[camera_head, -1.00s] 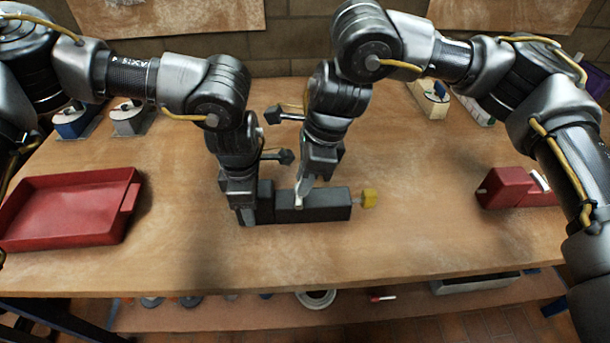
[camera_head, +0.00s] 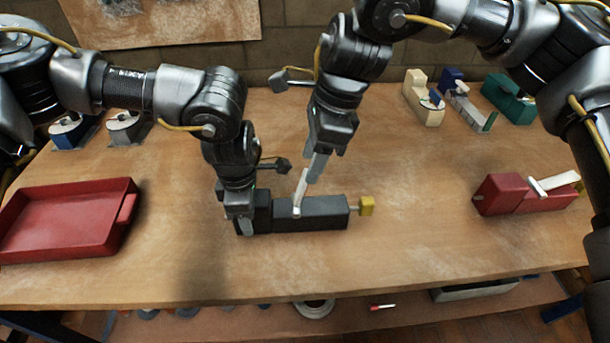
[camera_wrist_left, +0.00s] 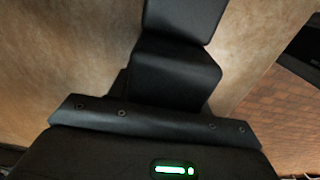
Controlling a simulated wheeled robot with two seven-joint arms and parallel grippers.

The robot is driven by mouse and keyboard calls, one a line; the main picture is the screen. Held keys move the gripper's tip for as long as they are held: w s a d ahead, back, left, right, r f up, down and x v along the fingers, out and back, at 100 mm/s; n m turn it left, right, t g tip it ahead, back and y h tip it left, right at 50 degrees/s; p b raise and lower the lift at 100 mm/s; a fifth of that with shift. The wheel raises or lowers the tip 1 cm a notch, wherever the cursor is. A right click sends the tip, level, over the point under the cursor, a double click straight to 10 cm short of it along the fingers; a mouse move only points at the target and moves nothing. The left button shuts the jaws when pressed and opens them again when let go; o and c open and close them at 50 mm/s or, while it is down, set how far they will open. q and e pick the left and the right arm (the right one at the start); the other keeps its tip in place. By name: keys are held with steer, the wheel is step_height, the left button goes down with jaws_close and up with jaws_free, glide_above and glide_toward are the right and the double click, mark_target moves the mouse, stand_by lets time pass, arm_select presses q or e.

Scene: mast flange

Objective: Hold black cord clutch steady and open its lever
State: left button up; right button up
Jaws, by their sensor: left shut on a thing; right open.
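In the left wrist view a black block, seemingly the clutch (camera_wrist_left: 175,72), runs up from my gripper. My right gripper (camera_head: 314,172) is open, above the clutch and close to the lever's upper right; I cannot tell if they touch.
A red tray (camera_head: 70,220) sits at left. A red clutch-like device (camera_head: 520,195) with a white lever is at right. Cream (camera_head: 425,97), blue-and-white (camera_head: 465,105) and green (camera_head: 510,98) devices stand at the back right.

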steer(key=shift+v, duration=2.2)
steer(key=shift+f, duration=0.3)
steer(key=c, duration=0.4)
steer(key=shift+m+g+y, duration=0.6)
steer(key=shift+g, duration=0.3)
steer(key=d+f, duration=0.1)
steer(key=f, duration=0.2)
steer(key=d+f, duration=0.1)
steer(key=f, duration=0.1)
steer(key=shift+d, duration=0.35)
jaws_close()
steer(key=d+f+m+y, duration=0.1)
steer(key=d+f+y, duration=0.3)
steer(key=d, duration=0.2)
steer(key=d+r+n+t+y, duration=0.1)
steer(key=d+r+n+y, duration=0.1)
steer(key=d+r+y, duration=0.1)
steer(key=shift+d+r+t, duration=0.4)
steer(key=shift+d+r, duration=0.45)
steer(key=shift+r, duration=0.15)
